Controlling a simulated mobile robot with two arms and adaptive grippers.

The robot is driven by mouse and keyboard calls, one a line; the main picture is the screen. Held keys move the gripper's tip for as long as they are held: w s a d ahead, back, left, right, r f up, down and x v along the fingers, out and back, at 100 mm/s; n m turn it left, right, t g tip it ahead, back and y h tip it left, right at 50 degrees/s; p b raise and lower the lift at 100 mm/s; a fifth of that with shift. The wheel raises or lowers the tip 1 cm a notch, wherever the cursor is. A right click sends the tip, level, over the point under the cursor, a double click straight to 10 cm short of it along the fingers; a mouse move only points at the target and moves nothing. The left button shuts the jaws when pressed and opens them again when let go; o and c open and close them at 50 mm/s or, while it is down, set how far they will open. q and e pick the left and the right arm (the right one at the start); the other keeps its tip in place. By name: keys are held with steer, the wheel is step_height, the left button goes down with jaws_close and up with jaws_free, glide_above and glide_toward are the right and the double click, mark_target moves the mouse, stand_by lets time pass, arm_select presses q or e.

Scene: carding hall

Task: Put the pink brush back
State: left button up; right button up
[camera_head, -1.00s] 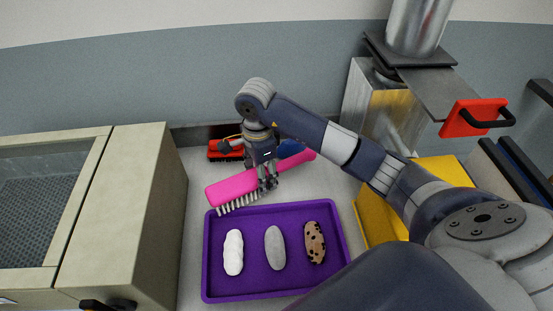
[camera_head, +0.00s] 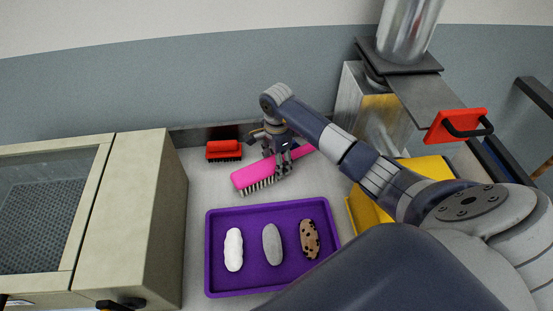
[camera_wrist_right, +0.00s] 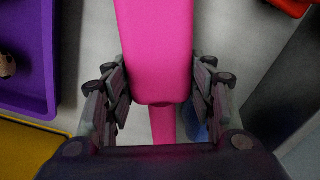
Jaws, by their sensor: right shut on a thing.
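The pink brush (camera_head: 258,175) is in my right gripper (camera_head: 283,158), behind the purple tray, with its pale bristles facing down. In the right wrist view the fingers (camera_wrist_right: 160,88) close on both sides of the pink brush (camera_wrist_right: 155,45), near where its body narrows to the handle. I cannot tell whether its bristles touch the table. A red brush (camera_head: 223,149) with dark bristles lies at the back, left of the gripper. A blue thing (camera_wrist_right: 197,128) shows beside the pink handle in the right wrist view; the arm and pink brush mostly hide that spot in the head view.
The purple tray (camera_head: 213,273) holds a white, a grey and a spotted roll. A beige machine (camera_head: 150,195) stands left. A yellow bin (camera_head: 357,212) and a metal column (camera_head: 360,105) stand right. The wall is close behind. Bare table (camera_head: 205,185) shows left of the pink brush.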

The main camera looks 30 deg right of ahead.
steer(key=shift+f, duration=0.1)
steer(key=o, duration=1)
steer(key=shift+r, duration=0.3)
step_height(320, 180, up, 6)
steer(key=shift+r+b, duration=0.1)
steer(key=shift+b, duration=1.15)
steer(key=shift+r, duration=0.5)
